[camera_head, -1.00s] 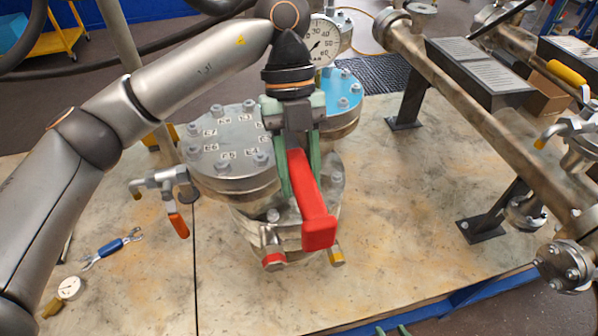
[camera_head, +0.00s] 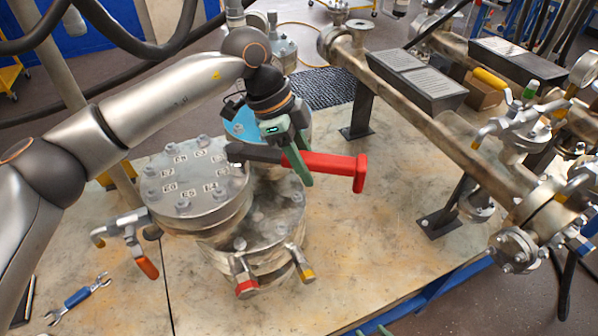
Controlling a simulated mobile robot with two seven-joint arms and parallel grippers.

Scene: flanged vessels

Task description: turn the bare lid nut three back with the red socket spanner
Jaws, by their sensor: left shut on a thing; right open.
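The red socket spanner (camera_head: 335,165) is in my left gripper (camera_head: 298,165), held about level above the vessels. Its red handle points right and its dark head (camera_head: 255,153) points left, near the right edge of the tagged lid. My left gripper's green fingers are shut on it. The bare metal lid (camera_head: 255,222), with nuts around its rim, is in front and below; I cannot tell which is nut three. The spanner's socket is not clearly seen. My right gripper (camera_head: 376,330) shows only as green fingertips at the bottom edge, open.
The lid with E tags (camera_head: 195,178) stands left of the bare lid, and a blue lid (camera_head: 240,122) stands behind. A valve with an orange handle (camera_head: 146,267) and a blue-handled wrench (camera_head: 77,297) are at left. A long pipe (camera_head: 440,130) crosses the right; the front-right tabletop is clear.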

